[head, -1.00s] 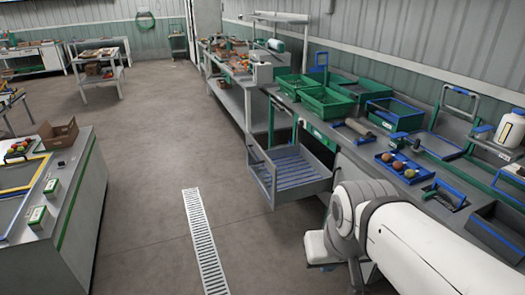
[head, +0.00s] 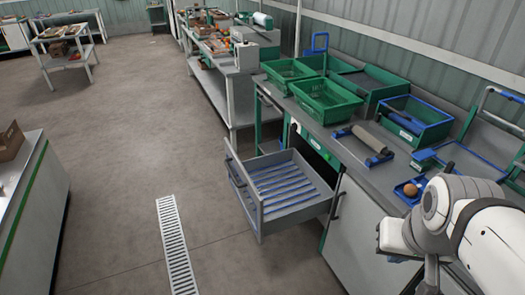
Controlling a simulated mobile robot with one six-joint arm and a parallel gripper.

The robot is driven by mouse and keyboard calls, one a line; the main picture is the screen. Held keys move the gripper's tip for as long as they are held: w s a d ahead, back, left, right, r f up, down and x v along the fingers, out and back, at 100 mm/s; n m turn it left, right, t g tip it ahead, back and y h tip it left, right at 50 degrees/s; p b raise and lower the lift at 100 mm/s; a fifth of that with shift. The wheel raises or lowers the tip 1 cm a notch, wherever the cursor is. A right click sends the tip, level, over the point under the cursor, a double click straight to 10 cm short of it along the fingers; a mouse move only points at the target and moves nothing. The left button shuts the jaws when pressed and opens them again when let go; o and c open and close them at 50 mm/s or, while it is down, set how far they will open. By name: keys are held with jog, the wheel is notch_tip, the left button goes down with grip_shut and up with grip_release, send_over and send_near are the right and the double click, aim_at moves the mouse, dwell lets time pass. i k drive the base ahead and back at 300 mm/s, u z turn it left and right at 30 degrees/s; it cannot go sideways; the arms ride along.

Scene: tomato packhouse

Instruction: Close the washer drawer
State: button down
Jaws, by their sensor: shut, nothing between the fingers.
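The washer drawer (head: 291,212) is a grey box with blue slats across its floor. It is pulled well out from under the bench, over the floor. Its front panel (head: 243,195) faces left, with a bar handle on the outer side. The drawer looks empty. My white arm (head: 480,225) shows at the lower right, to the right of the drawer and apart from it. My gripper's fingers cannot be made out in this view.
The bench (head: 345,150) above carries green crates (head: 327,101), a roller on a blue stand (head: 362,145) and a blue tray (head: 411,190). A floor drain (head: 174,250) runs left of the drawer. The floor between the drawer and the left counter (head: 30,210) is clear.

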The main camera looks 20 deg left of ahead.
aim_at(278, 191)
jog(key=u, duration=0.45)
jog(key=i, duration=1.2)
jog(key=u, duration=0.85)
